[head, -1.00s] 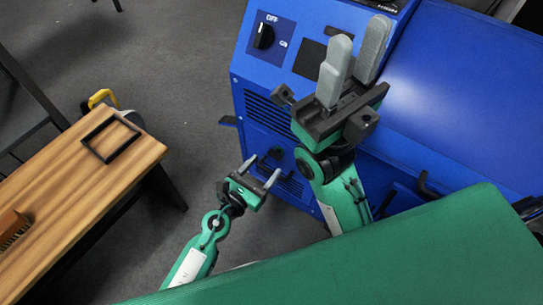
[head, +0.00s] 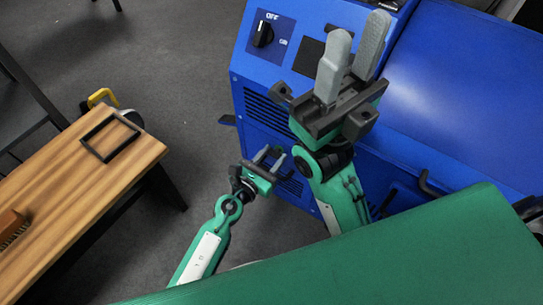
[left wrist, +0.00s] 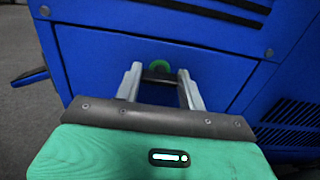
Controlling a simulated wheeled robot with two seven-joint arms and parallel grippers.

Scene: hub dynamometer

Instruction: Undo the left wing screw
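A small round green part with a dark piece at its base (left wrist: 159,67) sits at the blue panel in the left wrist view. It may be the left wing screw, but it is too small to tell. My left gripper (head: 271,157) is in front of the blue machine's lower side in the head view. In the left wrist view my left gripper (left wrist: 160,84) is open, its two grey fingers apart on either side of the green part's line of sight. Contact cannot be seen. My right gripper (head: 353,60) is open and empty, raised in front of the machine.
The blue machine (head: 450,95) has an OFF/ON switch (head: 262,35) and a vented side (head: 263,112). A wooden bench (head: 75,190) at left holds a black frame (head: 110,138) and a brown brush-like block (head: 12,228). Grey floor (head: 170,80) lies open between.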

